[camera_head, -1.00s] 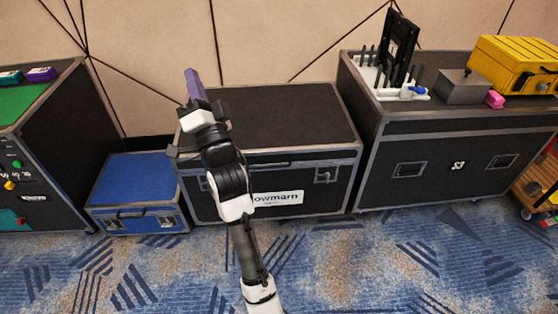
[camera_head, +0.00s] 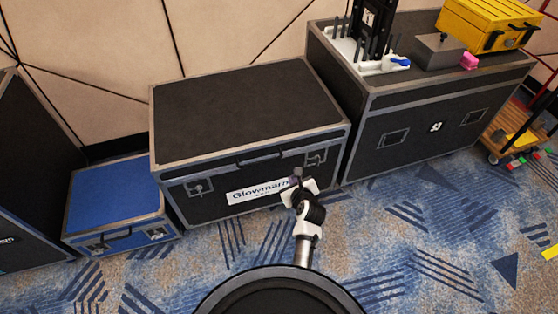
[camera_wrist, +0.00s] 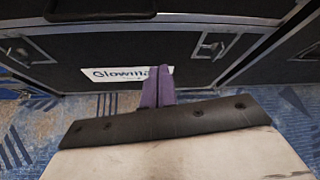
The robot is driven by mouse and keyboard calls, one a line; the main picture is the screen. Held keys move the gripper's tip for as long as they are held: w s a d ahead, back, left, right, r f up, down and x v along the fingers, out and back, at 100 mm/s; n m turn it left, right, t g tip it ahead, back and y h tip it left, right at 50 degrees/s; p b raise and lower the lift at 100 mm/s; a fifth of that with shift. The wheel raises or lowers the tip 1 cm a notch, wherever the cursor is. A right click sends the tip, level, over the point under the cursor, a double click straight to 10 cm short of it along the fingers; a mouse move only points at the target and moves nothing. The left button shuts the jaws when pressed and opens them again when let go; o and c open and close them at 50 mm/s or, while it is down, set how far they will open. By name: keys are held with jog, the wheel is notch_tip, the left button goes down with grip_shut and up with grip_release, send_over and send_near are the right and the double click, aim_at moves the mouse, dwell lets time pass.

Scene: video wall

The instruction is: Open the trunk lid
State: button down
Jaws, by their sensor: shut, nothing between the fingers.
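The black trunk (camera_head: 240,110) stands on the carpet against the wall, its grey-edged lid down. A dark handle (camera_head: 262,156) is at the middle of the lid's front edge; it also shows in the wrist view (camera_wrist: 100,8). Two metal latches (camera_head: 199,187) (camera_head: 316,158) sit on the front, left and right of a white label (camera_head: 258,190). My gripper (camera_head: 297,178) is in front of the trunk, low and right of the handle. In the wrist view its purple fingers (camera_wrist: 158,85) are together and empty, covering part of the label. Contact with the trunk cannot be told.
A smaller blue case (camera_head: 115,195) stands at the left. A large black case (camera_head: 425,125) stands close on the right, bearing a yellow toolbox (camera_head: 490,22) and a grey box (camera_head: 437,51). Patterned carpet (camera_head: 400,240) in front is free.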

jog(key=w+a+f, duration=0.1)
jog(key=w+a, duration=0.2)
jog(key=w, duration=0.5)
jog(key=shift+w+p, duration=0.35)
jog(key=shift+p, duration=0.1)
